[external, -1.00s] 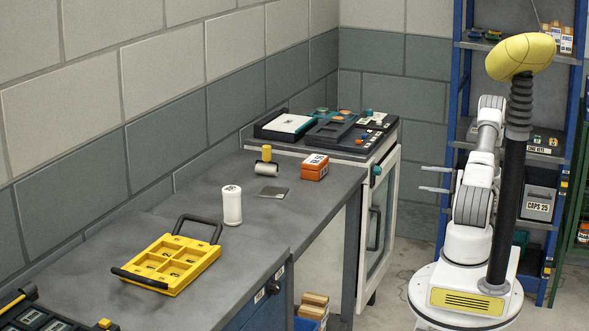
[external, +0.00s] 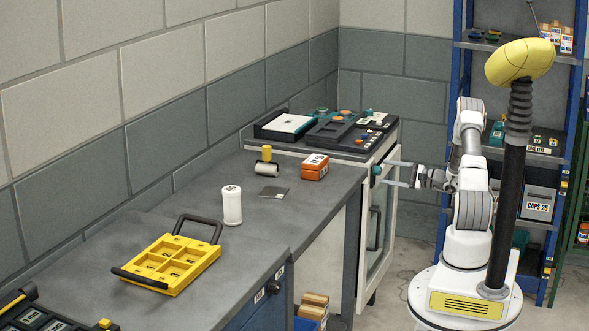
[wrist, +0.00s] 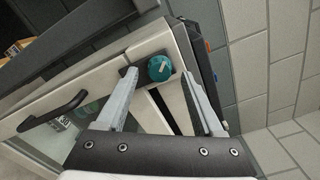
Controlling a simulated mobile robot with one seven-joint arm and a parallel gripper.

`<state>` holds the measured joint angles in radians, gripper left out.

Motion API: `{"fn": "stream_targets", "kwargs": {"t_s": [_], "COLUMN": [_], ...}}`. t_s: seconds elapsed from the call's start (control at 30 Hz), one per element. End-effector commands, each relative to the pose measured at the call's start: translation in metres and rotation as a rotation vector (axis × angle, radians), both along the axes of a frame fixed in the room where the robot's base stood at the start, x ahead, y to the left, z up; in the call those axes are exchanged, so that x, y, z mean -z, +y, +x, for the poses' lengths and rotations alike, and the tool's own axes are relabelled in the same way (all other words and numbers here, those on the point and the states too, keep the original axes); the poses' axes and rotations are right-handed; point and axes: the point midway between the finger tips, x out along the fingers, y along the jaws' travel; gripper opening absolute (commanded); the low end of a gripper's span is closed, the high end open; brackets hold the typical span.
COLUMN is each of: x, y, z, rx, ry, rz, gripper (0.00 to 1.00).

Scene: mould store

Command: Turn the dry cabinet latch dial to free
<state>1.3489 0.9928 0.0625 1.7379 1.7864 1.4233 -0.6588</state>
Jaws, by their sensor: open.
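The latch dial (external: 377,170) is a small teal knob at the top of the dry cabinet's white-framed glass door (external: 390,222). In the wrist view the dial (wrist: 160,69) sits on a dark plate and carries a pale pointer mark, tilted in the picture. My gripper (external: 391,173) is open in front of the door, its fingertips close to the dial. In the wrist view the fingers of my gripper (wrist: 160,76) lie on either side of the dial, with a gap to each side. I cannot tell whether they reach past its front face.
A dark bar handle (wrist: 52,111) is on the same door, below the dial in the external view. Trays and small parts lie on the cabinet top (external: 347,151). An orange box (external: 314,168) stands on the bench to the left. A shelf rack (external: 457,80) stands behind my arm.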

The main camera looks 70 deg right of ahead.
Motion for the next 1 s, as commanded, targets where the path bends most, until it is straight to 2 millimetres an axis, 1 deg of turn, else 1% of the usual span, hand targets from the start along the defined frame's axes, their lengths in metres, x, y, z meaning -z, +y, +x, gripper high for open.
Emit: {"fn": "stream_targets", "kwargs": {"t_s": [0.03,0.1,0.2,0.47,0.5,0.57,0.6,0.87,1.0], "x": [0.001,0.001,0.0,0.0,0.0,0.0,0.0,0.0,0.0], "y": [0.0,0.0,0.0,0.0,0.0,0.0,0.0,0.0,0.0], "z": [0.007,0.012,0.016,0.018,0.018,0.018,0.018,0.018,0.018], "rx": [-0.002,0.0,0.001,0.001,0.001,0.001,0.001,0.001,0.001], "ry": [0.0,0.001,0.0,0.0,0.0,0.0,0.0,0.0,0.0], "rz": [-0.001,0.0,0.0,0.0,0.0,0.0,0.0,0.0,0.0], "gripper": [0.69,0.69,0.69,0.69,0.65,0.54,0.47,0.0,0.0]}}
